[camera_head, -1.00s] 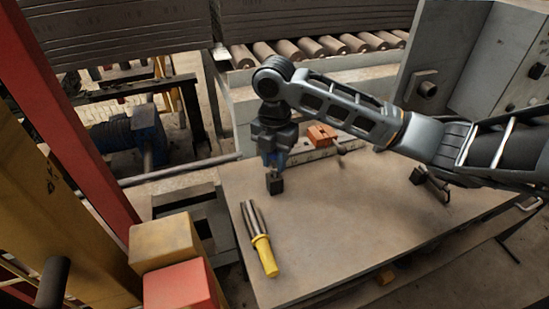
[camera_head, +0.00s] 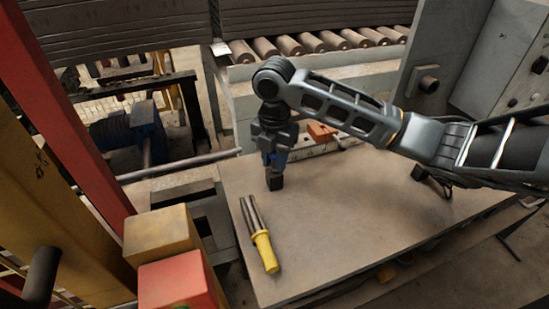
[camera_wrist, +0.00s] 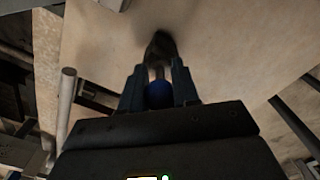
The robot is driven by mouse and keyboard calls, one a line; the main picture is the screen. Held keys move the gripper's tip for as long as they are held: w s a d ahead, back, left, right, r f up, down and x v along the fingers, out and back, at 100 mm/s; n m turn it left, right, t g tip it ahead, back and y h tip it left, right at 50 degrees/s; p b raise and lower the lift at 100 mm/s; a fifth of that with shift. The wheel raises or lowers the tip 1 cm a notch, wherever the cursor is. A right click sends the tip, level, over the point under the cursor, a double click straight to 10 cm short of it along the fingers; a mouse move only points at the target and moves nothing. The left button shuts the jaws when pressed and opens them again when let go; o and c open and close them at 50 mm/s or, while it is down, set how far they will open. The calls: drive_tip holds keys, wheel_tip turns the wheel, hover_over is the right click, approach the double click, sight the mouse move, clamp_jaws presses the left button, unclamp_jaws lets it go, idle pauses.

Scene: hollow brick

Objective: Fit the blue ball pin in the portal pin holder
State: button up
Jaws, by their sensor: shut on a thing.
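My gripper (camera_head: 276,183) points straight down, low over the left back part of the tabletop. It is shut on the blue ball pin, whose round blue head (camera_wrist: 158,95) shows between the two fingers in the wrist view. A pale shank runs from the ball toward the dark fingertips (camera_wrist: 160,48), which hide its far end. In the head view only a little blue shows above the fingertips. I cannot make out for certain which thing is the portal pin holder. An orange block (camera_head: 321,132) with a metal bar sits at the table's back edge, behind and right of my gripper.
A yellow-handled tool with steel prongs (camera_head: 261,238) lies on the tabletop (camera_head: 350,225), in front of my gripper. A small dark item (camera_head: 430,179) lies at the right. Yellow (camera_head: 158,234) and red (camera_head: 178,284) blocks stand front left. The table's middle is clear.

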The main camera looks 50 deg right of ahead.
drive_tip(key=shift+f, duration=0.15)
drive_tip(key=o, duration=1.1)
drive_tip(key=shift+r+b, duration=0.3)
drive_tip(key=shift+r, duration=3.6)
